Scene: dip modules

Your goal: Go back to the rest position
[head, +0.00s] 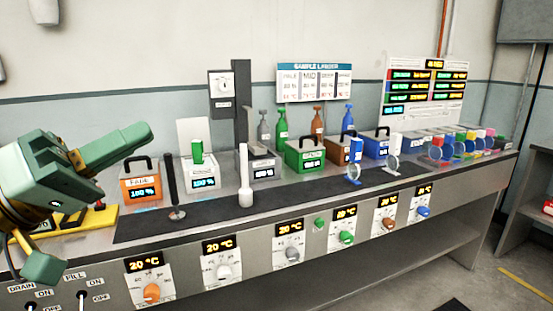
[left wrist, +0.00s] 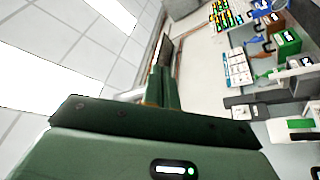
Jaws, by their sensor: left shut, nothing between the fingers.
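My left gripper (head: 122,146) is green and comes in from the left in the head view. It is raised at the left end of the bench, its fingers shut with nothing between them and pointing right. In the left wrist view its green fingers (left wrist: 163,88) are together, with ceiling lights and wall behind them. It appears apart from the orange module (head: 140,189) below it. My right gripper is in neither view.
The bench holds a dark mat (head: 215,222) with a black rod (head: 172,190) and a white rod (head: 245,188) upright. Modules stand behind, including a green one (head: 305,158). Knobs line the front, including an orange one (head: 151,291). A yellow tray (head: 100,218) lies at left.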

